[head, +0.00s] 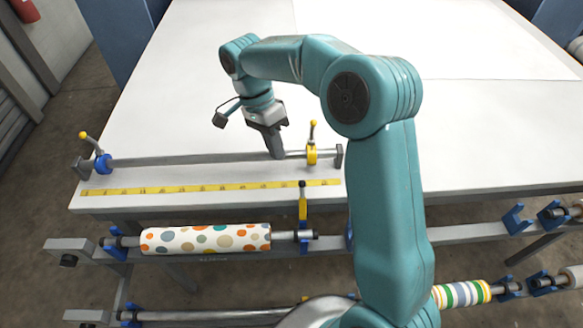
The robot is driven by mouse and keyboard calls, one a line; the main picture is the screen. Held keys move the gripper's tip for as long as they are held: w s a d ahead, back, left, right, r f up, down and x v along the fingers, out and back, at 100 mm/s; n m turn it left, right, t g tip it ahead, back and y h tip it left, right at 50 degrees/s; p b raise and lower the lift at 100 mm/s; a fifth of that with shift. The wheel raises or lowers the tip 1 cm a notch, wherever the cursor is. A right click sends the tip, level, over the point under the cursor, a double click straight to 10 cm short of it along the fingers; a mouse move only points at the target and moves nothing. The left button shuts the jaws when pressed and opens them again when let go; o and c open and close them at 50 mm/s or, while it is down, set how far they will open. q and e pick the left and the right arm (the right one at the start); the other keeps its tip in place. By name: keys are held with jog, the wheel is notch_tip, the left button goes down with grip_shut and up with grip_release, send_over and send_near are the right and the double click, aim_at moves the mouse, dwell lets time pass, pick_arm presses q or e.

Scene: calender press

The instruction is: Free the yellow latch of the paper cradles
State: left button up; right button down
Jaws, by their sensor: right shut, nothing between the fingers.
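The yellow latch (303,207) of the paper cradles stands upright at the right end of the dotted paper roll, its dark tip uppermost. The dotted paper roll (205,239) lies on its shaft in the cradles below the table's front edge. A blue cradle (117,248) holds the shaft at the left. My right gripper (276,153) is shut and empty, pointing down at the grey bar on the table, behind and a little left of the latch, apart from it. I cannot tell whether it touches the bar. My left gripper is not in view.
The grey bar (190,160) runs along the table's front, with a blue clamp (102,164) at its left and a yellow clamp (312,155) at its right. A yellow ruler (200,187) lies before it. A striped roll (462,293) sits at lower right. The white tabletop (190,80) behind is clear.

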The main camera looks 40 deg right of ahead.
aim_at(302, 200)
jog(key=x, duration=0.4)
jog(key=s, duration=0.1)
jog(key=s+p, duration=0.1)
jog(key=s, duration=0.1)
jog(key=shift+s+r, duration=0.15)
jog(key=shift+r, duration=0.2)
jog(key=shift+s, duration=0.25)
jog(key=shift+w+f, duration=0.1)
jog(key=shift+f, duration=0.1)
jog(key=shift+s+a+r+t+h+b, duration=0.15)
jog(key=shift+s+a+t+h+b, duration=0.25)
jog(key=shift+b, duration=0.7)
jog(key=shift+s+a+r, duration=0.45)
jog(key=shift+s+r, duration=0.1)
jog(key=shift+s, duration=0.15)
